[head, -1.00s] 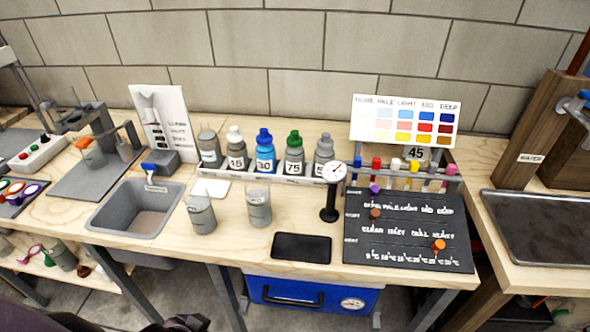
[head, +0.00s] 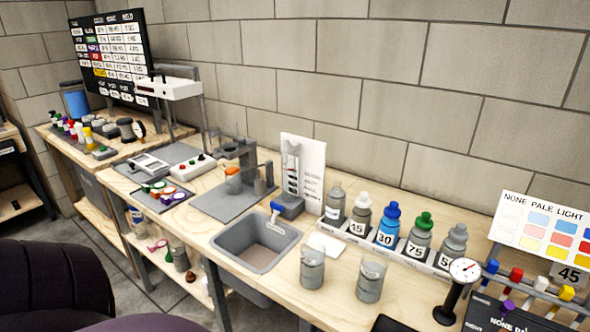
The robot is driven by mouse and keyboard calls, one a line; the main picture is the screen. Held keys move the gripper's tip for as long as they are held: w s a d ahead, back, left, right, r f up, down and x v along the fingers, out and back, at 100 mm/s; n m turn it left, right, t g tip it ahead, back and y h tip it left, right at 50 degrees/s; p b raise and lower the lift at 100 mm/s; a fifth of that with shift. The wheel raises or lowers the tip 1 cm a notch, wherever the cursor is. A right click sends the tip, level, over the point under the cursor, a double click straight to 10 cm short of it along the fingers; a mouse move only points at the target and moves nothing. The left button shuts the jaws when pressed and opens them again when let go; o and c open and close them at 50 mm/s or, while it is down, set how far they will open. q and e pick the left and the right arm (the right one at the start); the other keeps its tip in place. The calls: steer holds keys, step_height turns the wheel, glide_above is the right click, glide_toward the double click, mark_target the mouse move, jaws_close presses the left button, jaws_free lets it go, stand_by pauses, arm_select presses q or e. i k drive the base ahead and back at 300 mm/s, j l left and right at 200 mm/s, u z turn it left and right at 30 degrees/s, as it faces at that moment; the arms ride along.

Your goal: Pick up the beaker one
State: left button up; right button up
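Two clear grey beakers stand upright on the wooden bench in the head view, in front of the bottle rack. The left beaker (head: 312,270) is just right of the sink, and the right beaker (head: 371,281) is a little further right. Their markings are too small to read, so I cannot tell which is beaker one. Another beaker with an orange top (head: 233,181) stands on the grey plate of a stand left of the sink. Neither of my grippers is in view.
A grey sink (head: 257,243) with a blue-handled tap lies left of the two beakers. A rack (head: 388,252) of capped bottles stands behind them. A dial gauge (head: 462,275) on a black stand is to their right. A white pad (head: 325,244) lies near the left beaker.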

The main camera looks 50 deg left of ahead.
mark_target(312, 250)
steer(key=u, duration=1.8)
steer(key=j+z, duration=0.2)
steer(key=z, duration=0.15)
steer(key=i+j+z, duration=0.1)
steer(key=j+z, duration=0.35)
steer(key=z, duration=0.2)
steer(key=j+z, duration=0.15)
steer(key=j, duration=0.25)
steer(key=k+j+z, duration=0.15)
steer(key=j, duration=0.3)
